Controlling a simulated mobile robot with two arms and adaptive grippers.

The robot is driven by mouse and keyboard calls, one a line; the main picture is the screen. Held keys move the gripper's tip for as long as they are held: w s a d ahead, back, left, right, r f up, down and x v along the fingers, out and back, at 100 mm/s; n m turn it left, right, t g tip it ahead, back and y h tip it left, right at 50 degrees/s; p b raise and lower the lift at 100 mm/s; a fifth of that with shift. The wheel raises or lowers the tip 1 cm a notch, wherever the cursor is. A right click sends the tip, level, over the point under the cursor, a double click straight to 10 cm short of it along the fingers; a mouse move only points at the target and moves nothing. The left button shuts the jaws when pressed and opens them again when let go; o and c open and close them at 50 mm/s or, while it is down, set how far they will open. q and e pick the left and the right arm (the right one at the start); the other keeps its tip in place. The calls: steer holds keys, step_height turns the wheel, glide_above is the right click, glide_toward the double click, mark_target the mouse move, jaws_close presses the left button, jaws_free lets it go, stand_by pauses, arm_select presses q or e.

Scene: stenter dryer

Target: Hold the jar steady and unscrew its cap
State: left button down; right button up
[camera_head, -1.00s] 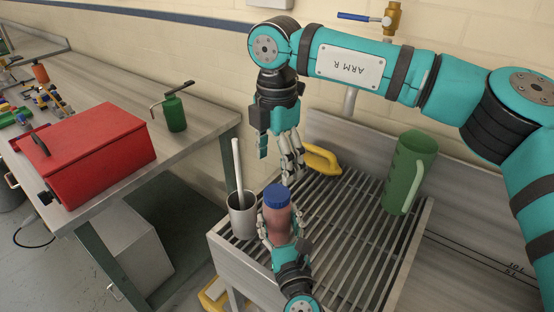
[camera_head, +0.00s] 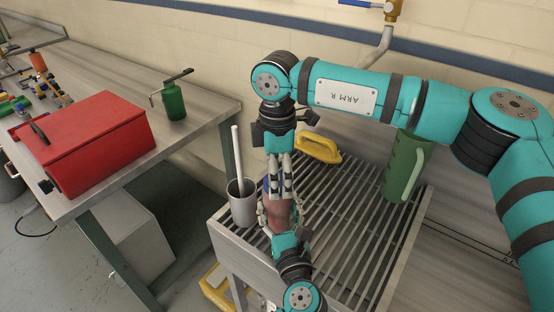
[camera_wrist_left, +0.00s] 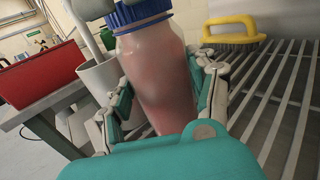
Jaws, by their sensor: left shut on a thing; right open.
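The jar (camera_wrist_left: 162,85) is translucent with reddish contents and has a blue ribbed cap (camera_wrist_left: 140,15). It stands over the slatted rack, and its body also shows in the head view (camera_head: 279,212). My left gripper (camera_head: 277,222) is shut around the jar's body, with fingers on both sides in the left wrist view. My right gripper (camera_head: 281,192) is open and points down over the jar's top. Its fingers hide most of the cap in the head view; I cannot tell whether they touch it.
A grey cup (camera_head: 242,203) with a white rod stands close left of the jar. A yellow-handled brush (camera_head: 318,147) lies behind, and a green jug (camera_head: 404,168) stands right on the rack (camera_head: 345,220). A red box (camera_head: 95,142) and green oil can (camera_head: 173,102) are on the left bench.

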steer(key=shift+f, duration=0.35)
steer(key=c, duration=1.2)
steer(key=n, duration=0.5)
steer(key=shift+c, duration=0.3)
steer(key=n, duration=1.2)
steer(key=shift+r, duration=0.1)
steer(key=n, duration=0.6)
steer(key=shift+n, duration=0.4)
steer(key=o, duration=1.3)
